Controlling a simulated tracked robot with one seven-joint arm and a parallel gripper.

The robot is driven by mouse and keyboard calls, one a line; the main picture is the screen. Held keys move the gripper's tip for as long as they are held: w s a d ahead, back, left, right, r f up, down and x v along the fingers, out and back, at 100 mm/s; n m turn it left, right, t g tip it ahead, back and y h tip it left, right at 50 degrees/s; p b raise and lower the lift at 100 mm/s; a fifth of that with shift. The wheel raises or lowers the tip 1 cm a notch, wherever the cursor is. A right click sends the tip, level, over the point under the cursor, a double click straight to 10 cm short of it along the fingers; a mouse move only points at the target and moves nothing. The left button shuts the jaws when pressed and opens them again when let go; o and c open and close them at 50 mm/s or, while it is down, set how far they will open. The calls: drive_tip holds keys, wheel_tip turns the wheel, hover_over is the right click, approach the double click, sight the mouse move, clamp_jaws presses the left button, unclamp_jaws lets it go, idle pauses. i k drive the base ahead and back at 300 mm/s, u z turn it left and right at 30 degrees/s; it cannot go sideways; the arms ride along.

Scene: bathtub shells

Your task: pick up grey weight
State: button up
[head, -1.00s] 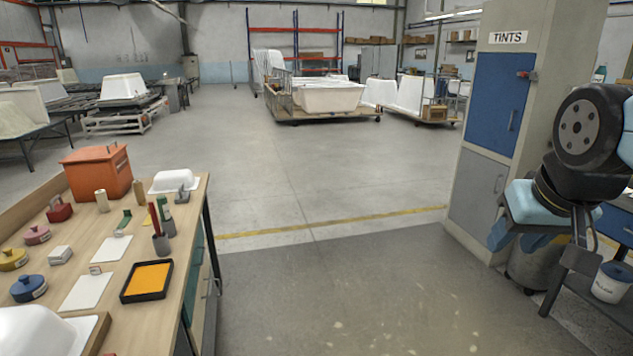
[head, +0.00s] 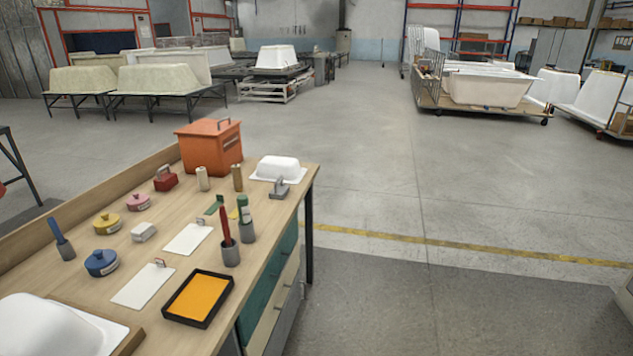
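A small grey block with a handle (head: 280,188), which looks like the grey weight, sits upright on the wooden workbench (head: 320,166) near its far right corner. It is just in front of a white tub-shaped moulding (head: 277,169). A paler grey-white block (head: 143,232) lies farther left on the bench, and I cannot tell what it is. My gripper is not in view.
Around the grey block stand a grey cup with a green stick (head: 246,225), a grey cup with a red stick (head: 229,249), a brown cylinder (head: 237,178) and an orange box (head: 209,148). A black tray with orange (head: 198,298) lies nearer. Floor right of the bench is clear.

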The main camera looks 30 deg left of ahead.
sight(280, 191)
drive_tip(key=i, duration=2.5)
drive_tip(key=u, duration=2.5)
drive_tip(key=i, duration=1.05)
drive_tip(key=u, duration=0.05)
